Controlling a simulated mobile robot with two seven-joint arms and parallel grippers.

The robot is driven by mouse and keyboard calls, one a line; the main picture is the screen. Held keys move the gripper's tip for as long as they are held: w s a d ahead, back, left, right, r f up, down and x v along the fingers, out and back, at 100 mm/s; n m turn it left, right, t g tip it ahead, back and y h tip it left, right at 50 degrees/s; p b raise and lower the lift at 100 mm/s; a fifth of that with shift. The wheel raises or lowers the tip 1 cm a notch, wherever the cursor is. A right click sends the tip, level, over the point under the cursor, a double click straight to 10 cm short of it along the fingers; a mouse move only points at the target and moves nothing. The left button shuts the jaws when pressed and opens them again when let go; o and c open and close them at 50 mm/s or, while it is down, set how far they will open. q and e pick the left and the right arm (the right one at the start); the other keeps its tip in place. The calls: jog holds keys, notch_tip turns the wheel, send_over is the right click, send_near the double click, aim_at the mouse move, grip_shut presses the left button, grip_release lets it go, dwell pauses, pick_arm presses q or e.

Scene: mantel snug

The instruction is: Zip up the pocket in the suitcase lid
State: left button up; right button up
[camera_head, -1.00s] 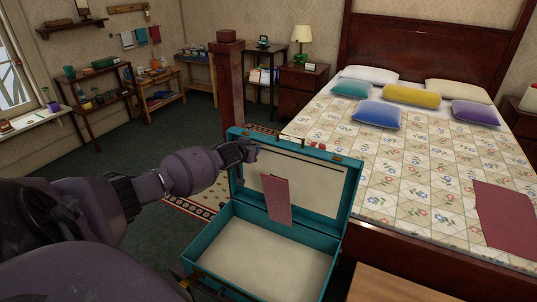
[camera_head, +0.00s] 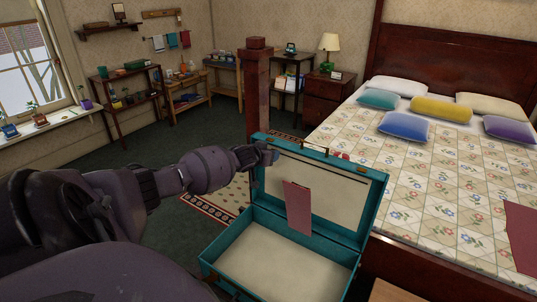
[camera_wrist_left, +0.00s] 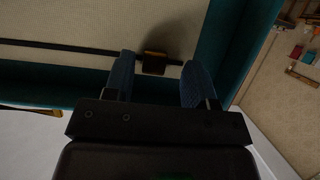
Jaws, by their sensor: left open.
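The open teal suitcase (camera_head: 222,247) has its lid (camera_head: 377,205) raised, with a cream pocket (camera_head: 335,200) inside. A dark zip line (camera_head: 330,170) runs along the pocket's upper part. A dark red flat piece (camera_head: 298,208) hangs in front of the pocket. My left gripper (camera_head: 268,152) is at the lid's upper left corner. In the left wrist view, my open left gripper (camera_wrist_left: 158,82) has its blue fingers on either side of a small brass-brown zip pull (camera_wrist_left: 155,63) on the dark zip line. I cannot tell whether either finger touches it. My right gripper is out of view.
The bed (camera_head: 450,190) stands to the right of the suitcase, with its dark wooden post (camera_head: 257,95) behind the lid. A patterned rug (camera_head: 215,205) lies on the left. The suitcase bottom (camera_head: 285,265) looks empty. Shelves (camera_head: 135,95) stand along the far wall.

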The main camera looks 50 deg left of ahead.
pick_arm(q)
jog(key=shift+s, duration=0.1)
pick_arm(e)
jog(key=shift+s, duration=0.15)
pick_arm(q)
jog(key=p+v, duration=0.3)
jog(key=v, duration=0.7)
jog(key=shift+s, duration=0.35)
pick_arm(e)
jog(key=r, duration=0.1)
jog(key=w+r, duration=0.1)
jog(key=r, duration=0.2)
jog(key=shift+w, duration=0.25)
pick_arm(q)
jog(key=shift+r, duration=0.1)
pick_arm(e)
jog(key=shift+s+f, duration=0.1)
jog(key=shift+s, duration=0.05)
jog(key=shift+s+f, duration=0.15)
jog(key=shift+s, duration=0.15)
